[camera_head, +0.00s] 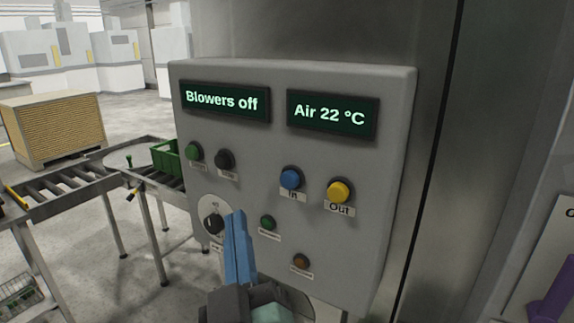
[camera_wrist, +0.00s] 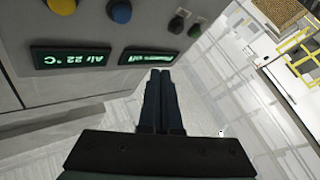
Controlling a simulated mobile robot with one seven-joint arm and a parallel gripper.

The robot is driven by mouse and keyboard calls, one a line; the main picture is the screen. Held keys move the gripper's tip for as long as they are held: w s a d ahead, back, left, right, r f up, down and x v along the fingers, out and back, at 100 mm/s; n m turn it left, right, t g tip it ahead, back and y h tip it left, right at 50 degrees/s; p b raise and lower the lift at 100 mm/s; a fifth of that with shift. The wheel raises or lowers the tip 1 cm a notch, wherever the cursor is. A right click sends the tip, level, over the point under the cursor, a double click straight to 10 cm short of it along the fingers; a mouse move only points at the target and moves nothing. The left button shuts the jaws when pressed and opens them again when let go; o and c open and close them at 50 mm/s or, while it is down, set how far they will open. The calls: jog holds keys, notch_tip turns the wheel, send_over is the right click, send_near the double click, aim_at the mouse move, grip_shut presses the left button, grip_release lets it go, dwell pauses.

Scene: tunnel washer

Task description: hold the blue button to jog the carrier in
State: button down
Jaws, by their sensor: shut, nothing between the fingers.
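The blue button (camera_head: 291,178) sits above the label "In" on the grey control panel (camera_head: 340,240). It also shows at the top of the wrist view (camera_wrist: 62,5). The yellow button (camera_head: 340,191), labelled "Out", is to its right. My gripper (camera_head: 236,216) is shut and empty, its blue fingers together in front of the panel's lower left, below and left of the blue button. In the wrist view my fingers (camera_wrist: 160,75) point toward the panel's edge by the displays. I see no contact with the blue button. The carrier cannot be made out.
The displays read "Blowers off" (camera_head: 225,101) and "Air 22 °C" (camera_head: 333,114). A green button (camera_head: 193,151), a black button (camera_head: 225,160), a rotary knob (camera_head: 213,223) and two small lamps share the panel. A roller conveyor (camera_head: 70,192) with a green crate (camera_head: 166,157) stands left.

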aim_at(289, 180)
jog(key=w+d+b, duration=0.3)
jog(key=w+d, duration=0.2)
jog(key=w, duration=0.2)
dwell(0.6)
jog(key=shift+d, duration=0.1)
jog(key=shift+w, duration=0.1)
dwell(1.7)
jog(key=shift+w+d+b, duration=0.25)
jog(key=shift+w+b, duration=0.05)
jog(key=shift+b, duration=0.1)
